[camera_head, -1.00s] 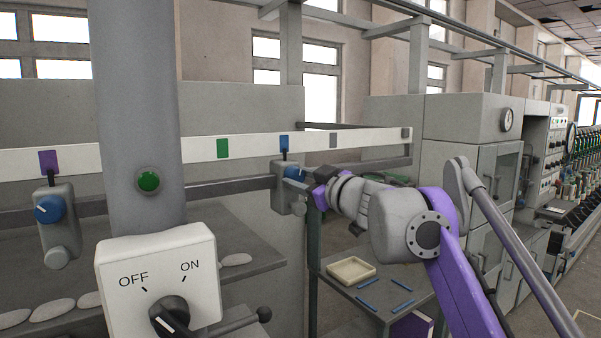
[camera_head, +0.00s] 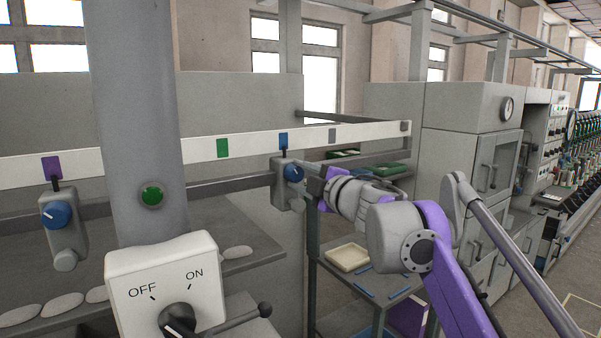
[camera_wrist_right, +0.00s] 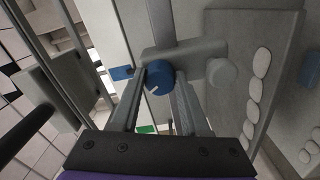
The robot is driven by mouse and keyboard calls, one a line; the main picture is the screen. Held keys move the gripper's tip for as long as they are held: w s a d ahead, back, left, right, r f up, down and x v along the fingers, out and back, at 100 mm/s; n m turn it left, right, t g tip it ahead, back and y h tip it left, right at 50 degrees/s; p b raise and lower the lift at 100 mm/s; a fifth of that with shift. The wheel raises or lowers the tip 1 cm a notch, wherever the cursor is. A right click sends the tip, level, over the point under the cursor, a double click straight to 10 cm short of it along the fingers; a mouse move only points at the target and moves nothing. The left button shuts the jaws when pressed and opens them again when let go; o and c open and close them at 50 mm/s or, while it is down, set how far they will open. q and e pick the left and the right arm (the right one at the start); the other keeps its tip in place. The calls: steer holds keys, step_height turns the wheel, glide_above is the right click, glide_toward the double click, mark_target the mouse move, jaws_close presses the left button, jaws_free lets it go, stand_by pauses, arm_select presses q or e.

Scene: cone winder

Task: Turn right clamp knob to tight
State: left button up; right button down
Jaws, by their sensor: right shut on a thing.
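The right clamp knob (camera_head: 293,173) is blue and sits on the front of a grey clamp block (camera_head: 280,190) on the rail. My right gripper (camera_head: 305,178) reaches it from the right. In the right wrist view the knob (camera_wrist_right: 159,75) lies between the fingertips of my right gripper (camera_wrist_right: 160,80), which is shut on it. A short white mark on the knob points to the lower left in that view. Above the clamp is a blue tag (camera_head: 283,140) on the white strip. My left gripper is not in view.
A left clamp with a blue knob (camera_head: 56,214) hangs under a purple tag (camera_head: 52,168). An OFF/ON switch box (camera_head: 168,277) and a grey post (camera_head: 138,110) stand in front. A cream tray (camera_head: 347,257) lies on a low table at right.

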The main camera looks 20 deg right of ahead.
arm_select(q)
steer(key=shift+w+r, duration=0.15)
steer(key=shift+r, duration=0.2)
arm_select(e)
steer(key=shift+r+n, duration=0.1)
steer(key=shift+n, duration=0.6)
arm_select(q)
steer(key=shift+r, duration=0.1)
arm_select(e)
steer(key=shift+c, duration=1.9)
jaws_free()
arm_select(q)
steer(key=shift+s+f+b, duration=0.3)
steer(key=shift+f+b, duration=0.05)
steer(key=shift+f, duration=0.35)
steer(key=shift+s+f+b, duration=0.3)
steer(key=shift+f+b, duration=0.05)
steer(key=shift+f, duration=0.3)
arm_select(e)
steer(key=s+d, duration=0.1)
steer(key=s, duration=0.9)
steer(key=shift+s+d, duration=0.2)
steer(key=shift+s, duration=0.15)
